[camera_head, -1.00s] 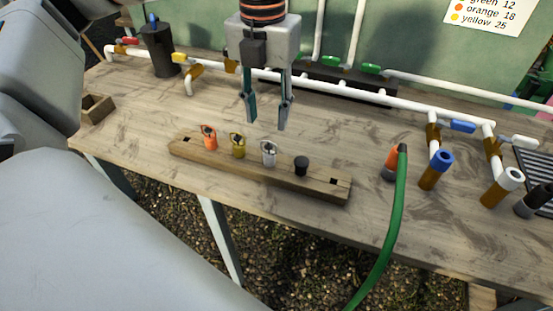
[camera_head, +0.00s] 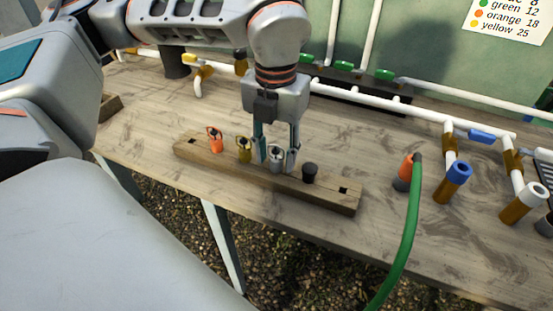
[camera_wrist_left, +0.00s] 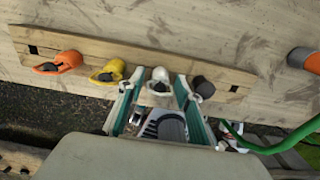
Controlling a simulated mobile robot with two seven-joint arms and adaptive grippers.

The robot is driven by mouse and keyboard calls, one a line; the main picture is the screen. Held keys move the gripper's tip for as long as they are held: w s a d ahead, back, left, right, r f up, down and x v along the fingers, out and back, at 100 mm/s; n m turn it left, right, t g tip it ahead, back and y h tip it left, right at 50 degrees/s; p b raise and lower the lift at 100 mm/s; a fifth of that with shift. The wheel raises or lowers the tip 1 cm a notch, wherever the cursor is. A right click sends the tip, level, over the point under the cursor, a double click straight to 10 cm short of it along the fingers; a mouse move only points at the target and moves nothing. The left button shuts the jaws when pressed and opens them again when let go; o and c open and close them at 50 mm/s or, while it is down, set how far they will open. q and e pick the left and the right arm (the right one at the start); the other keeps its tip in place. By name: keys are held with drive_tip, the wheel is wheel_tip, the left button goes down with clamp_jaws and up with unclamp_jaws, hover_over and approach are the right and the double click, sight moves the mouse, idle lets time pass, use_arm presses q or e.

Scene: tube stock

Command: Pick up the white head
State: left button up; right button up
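The white head (camera_head: 276,156) stands in a wooden rack (camera_head: 330,192) on the table, between a yellow head (camera_head: 244,149) and a black one (camera_head: 310,172). My left gripper (camera_head: 276,160) is lowered over it, with one finger on each side of the white head. The fingers are apart and I see no clear contact. In the left wrist view the white head (camera_wrist_left: 158,84) lies between the two open fingers (camera_wrist_left: 158,98). The lower part of the white head is hidden in the rack. My right gripper is not in view.
An orange head (camera_head: 215,141) stands at the rack's left end. A green hose (camera_head: 408,235) rises to an orange-topped fitting (camera_head: 405,168) at right. A blue-topped fitting (camera_head: 458,173) and white pipes (camera_head: 370,100) lie beyond. The table between rack and hose is clear.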

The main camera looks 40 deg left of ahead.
use_arm(q)
drive_tip(key=shift+c, duration=0.4)
drive_tip(key=c, duration=0.5)
drive_tip(key=shift+r, duration=0.15)
wheel_tip(320, 180, up, 20)
drive_tip(key=p, duration=0.3)
drive_tip(key=shift+p, duration=0.3)
